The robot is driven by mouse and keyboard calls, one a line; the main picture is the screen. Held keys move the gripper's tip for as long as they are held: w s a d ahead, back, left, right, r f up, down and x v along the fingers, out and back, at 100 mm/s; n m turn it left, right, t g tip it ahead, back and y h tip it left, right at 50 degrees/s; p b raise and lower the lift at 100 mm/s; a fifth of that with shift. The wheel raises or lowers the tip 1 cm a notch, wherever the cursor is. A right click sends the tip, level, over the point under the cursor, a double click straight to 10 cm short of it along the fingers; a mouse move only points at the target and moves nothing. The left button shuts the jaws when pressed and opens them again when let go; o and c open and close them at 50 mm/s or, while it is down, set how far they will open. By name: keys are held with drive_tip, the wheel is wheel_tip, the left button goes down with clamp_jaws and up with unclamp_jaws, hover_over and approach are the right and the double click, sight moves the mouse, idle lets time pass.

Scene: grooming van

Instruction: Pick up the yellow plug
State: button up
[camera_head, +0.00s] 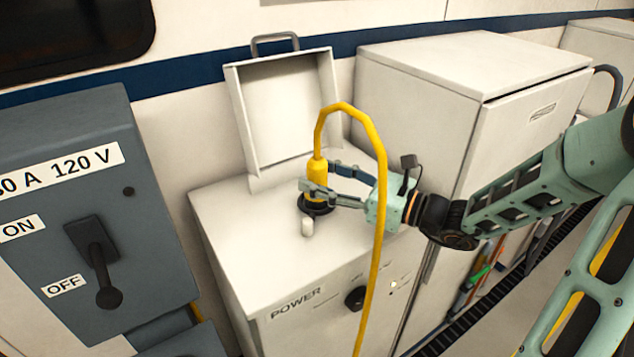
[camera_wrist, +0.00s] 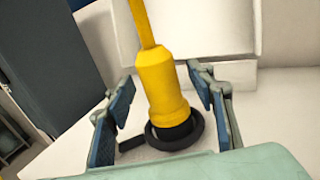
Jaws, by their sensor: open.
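The yellow plug (camera_head: 317,174) stands upright on the white cabinet top, with its yellow cable (camera_head: 380,190) arching up from it and hanging down in front of the cabinet. Its lower end meets a black round socket (camera_head: 316,206). My gripper (camera_head: 322,180) reaches in from the right, with its fingers around the plug. In the wrist view, the plug (camera_wrist: 163,88) is between the two blue-padded fingers of my gripper (camera_wrist: 160,105). A gap shows on each side, so the fingers do not touch it. The black socket ring (camera_wrist: 176,132) is below it.
The white power cabinet (camera_head: 235,240) has an open lid (camera_head: 240,115) at the back and a knob (camera_head: 355,298) on its front. A grey switch box (camera_head: 60,190) is at left, a tall white cabinet (camera_head: 420,110) at right.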

drive_tip(key=shift+w+a, duration=0.3)
drive_tip(key=shift+a, duration=0.15)
clamp_jaws()
drive_tip(key=shift+r, duration=0.15)
